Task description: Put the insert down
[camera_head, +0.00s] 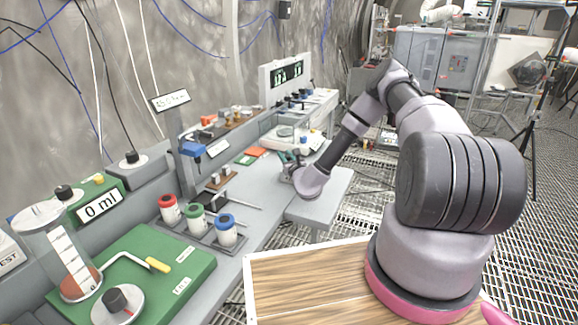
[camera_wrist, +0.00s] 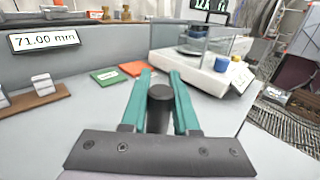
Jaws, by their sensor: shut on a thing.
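My gripper (camera_wrist: 160,84) has two teal fingers shut on a dark cylindrical piece, which I take to be the insert (camera_wrist: 160,98). It stands upright between the fingers, and its lower end is hidden by the gripper body. In the head view my gripper (camera_head: 287,160) is over the grey bench, near its right edge; the insert is too small to make out there. I cannot tell whether it touches the bench. A green pad (camera_wrist: 109,76) and an orange pad (camera_wrist: 134,68) lie flat on the bench beyond the fingertips.
A 71.00 mm display (camera_wrist: 44,40) and a brown wooden holder (camera_wrist: 32,98) are at left. Red, green and blue cups (camera_head: 198,222) stand nearer. Bare bench lies around my gripper.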

